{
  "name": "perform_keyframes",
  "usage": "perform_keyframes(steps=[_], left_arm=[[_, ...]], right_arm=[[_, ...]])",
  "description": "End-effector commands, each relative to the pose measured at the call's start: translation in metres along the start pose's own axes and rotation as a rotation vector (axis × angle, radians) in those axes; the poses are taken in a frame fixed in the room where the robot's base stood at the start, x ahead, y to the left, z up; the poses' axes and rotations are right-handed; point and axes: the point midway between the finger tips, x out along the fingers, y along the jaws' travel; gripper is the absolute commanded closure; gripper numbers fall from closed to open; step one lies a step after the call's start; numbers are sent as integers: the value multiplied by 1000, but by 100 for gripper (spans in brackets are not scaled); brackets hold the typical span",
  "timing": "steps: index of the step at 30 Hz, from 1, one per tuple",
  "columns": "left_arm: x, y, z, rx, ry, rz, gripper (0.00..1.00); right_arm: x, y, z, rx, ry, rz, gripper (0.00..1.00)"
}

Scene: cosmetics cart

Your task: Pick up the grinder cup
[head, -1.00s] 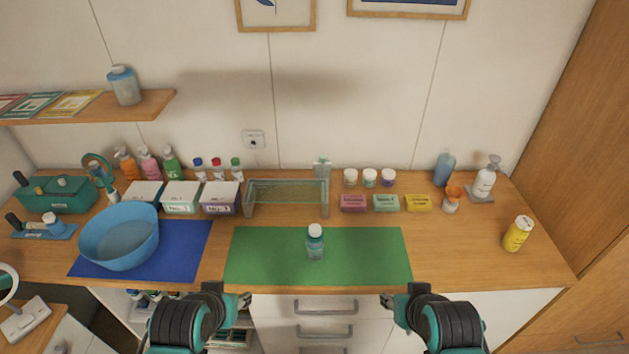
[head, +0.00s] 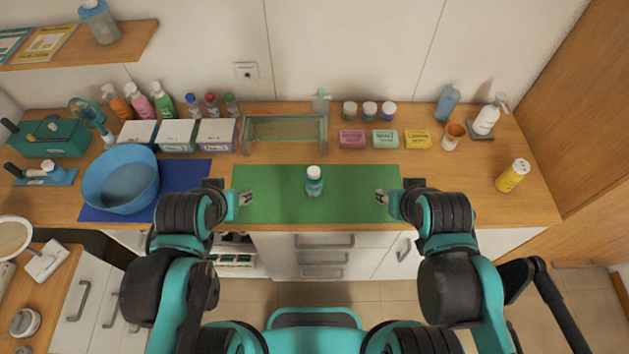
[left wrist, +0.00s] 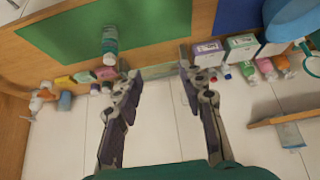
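A small whitish cup with an orange top (head: 453,134) stands at the back right of the counter; it may be the grinder cup, but I cannot tell for sure. A clear bottle with a white cap and teal label (head: 314,182) stands upright on the green mat (head: 270,208); it also shows in the left wrist view (left wrist: 110,42). My left gripper (head: 244,196) appears over the mat's left edge, and my right gripper (head: 382,196) over its right edge. In the left wrist view, my left gripper (left wrist: 158,62) is open and empty. The right fingers are too small to judge.
A blue bowl (head: 121,180) stands on the blue mat (head: 185,192) at left. Boxes, a glass stand (head: 284,121), jars and soap boxes line the back. A white pump bottle (head: 488,117) and yellow bottle (head: 512,176) stand at right. The mat around the clear bottle is free.

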Motion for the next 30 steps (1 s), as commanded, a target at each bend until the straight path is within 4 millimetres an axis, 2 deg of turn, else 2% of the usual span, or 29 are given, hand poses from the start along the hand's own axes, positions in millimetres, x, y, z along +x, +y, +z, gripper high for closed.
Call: perform_keyframes(steps=[13,17,20,23,30], left_arm=[[0,0,0,0,0,0,60],[7,2,2,8,-7,13,27],[30,11,6,42,-29,60,27],[68,28,11,110,-56,156,27],[174,75,14,332,-19,473,27]], right_arm=[[0,0,0,0,0,0,60],[5,0,4,0,0,0,60],[21,0,15,0,0,0,60],[47,0,34,0,0,0,60],[113,0,81,0,0,0,60]])
